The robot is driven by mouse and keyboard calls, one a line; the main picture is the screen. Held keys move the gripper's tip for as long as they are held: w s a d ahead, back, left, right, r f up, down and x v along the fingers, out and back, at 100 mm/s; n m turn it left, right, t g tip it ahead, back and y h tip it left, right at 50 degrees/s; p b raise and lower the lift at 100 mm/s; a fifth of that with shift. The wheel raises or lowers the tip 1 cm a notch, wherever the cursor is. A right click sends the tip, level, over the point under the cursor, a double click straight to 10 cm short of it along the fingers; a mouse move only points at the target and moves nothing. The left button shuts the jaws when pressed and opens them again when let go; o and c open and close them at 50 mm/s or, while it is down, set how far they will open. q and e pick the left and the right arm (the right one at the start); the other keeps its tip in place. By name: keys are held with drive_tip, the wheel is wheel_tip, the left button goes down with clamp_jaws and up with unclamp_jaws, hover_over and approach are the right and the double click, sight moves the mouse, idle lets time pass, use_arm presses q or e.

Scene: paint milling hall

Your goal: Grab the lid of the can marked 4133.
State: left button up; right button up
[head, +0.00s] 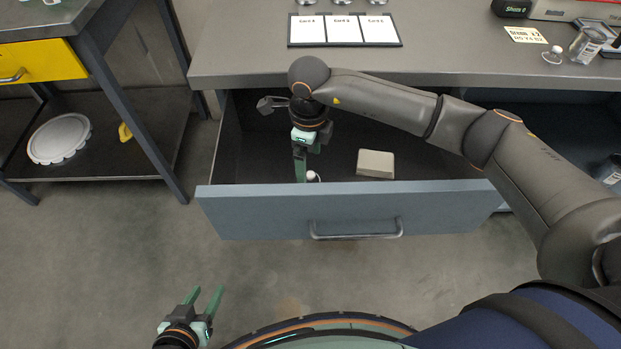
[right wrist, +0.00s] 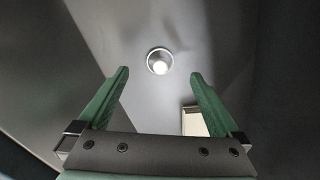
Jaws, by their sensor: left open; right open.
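No can with a readable 4133 shows in either view. A small round piece with a white knob and a pale rim (right wrist: 159,61) lies on the drawer floor, and its white top shows in the head view (head: 312,176); I cannot tell whether it is a lid. My right gripper (head: 302,178) reaches down into the open drawer, beside this piece. In the right wrist view my right gripper (right wrist: 160,78) is open and empty, with the piece ahead between its fingertips. My left gripper (head: 206,292) is open and empty, low in front of the drawer.
The open drawer (head: 260,212) also holds a beige block (head: 376,163) and a grey metal item (head: 270,103). On the bench (head: 450,45) are a card board (head: 345,44), a white-knobbed piece (head: 552,55) and a glass jar (head: 585,46). A shelf cart (head: 150,135) stands left.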

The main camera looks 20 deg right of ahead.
sight(311, 174)
wheel_tip(311, 174, down, 5)
drive_tip(key=shift+d+f+b, duration=0.1)
drive_tip(key=shift+d+b, duration=0.05)
drive_tip(key=shift+b, duration=0.25)
drive_tip(key=shift+c, duration=0.3)
drive_tip(key=c, duration=1.3)
